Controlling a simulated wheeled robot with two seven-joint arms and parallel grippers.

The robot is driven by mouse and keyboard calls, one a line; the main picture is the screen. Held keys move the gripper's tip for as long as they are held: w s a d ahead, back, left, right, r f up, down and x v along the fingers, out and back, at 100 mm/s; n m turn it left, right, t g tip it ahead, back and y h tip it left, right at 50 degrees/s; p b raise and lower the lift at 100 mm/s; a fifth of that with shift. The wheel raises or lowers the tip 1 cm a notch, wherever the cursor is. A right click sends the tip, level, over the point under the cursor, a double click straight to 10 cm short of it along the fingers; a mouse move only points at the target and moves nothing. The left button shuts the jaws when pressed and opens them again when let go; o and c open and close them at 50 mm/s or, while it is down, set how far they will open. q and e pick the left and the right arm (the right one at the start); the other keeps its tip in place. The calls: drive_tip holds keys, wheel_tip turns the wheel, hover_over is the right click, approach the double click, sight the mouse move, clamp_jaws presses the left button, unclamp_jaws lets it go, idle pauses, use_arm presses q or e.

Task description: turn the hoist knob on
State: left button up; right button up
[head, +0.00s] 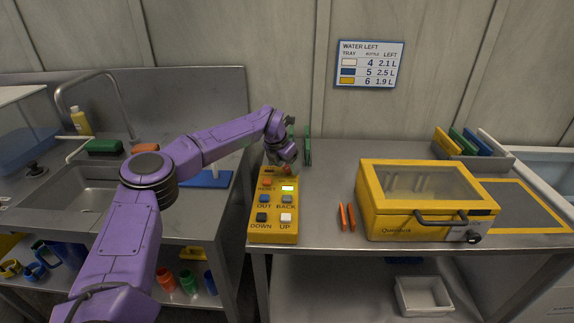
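A yellow hoist control box (274,238) lies on the steel bench, with buttons labelled RESET, OUT, BACK, DOWN and UP. My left gripper (284,166) is over the far end of the box, above the RESET label, pointing down. The gripper is small here and I cannot tell whether its fingers are open or shut, or whether they touch the box. The hoist knob cannot be made out; the gripper covers part of that far end. My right gripper is not in view.
A yellow lidded case (418,208) with a handle stands right of the box. Two thin orange pieces (346,217) lie between them. Green upright pieces (308,146) stand behind the gripper. A sink (78,188) is at left. The bench's middle back is clear.

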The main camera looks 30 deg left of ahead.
use_arm(q)
drive_tip(key=shift+s+r, duration=0.15)
drive_tip(key=shift+r, duration=0.3)
drive_tip(key=b+v, duration=0.2)
drive_tip(key=v, duration=0.7)
drive_tip(key=shift+r, duration=0.25)
drive_tip(key=shift+s, duration=0.1)
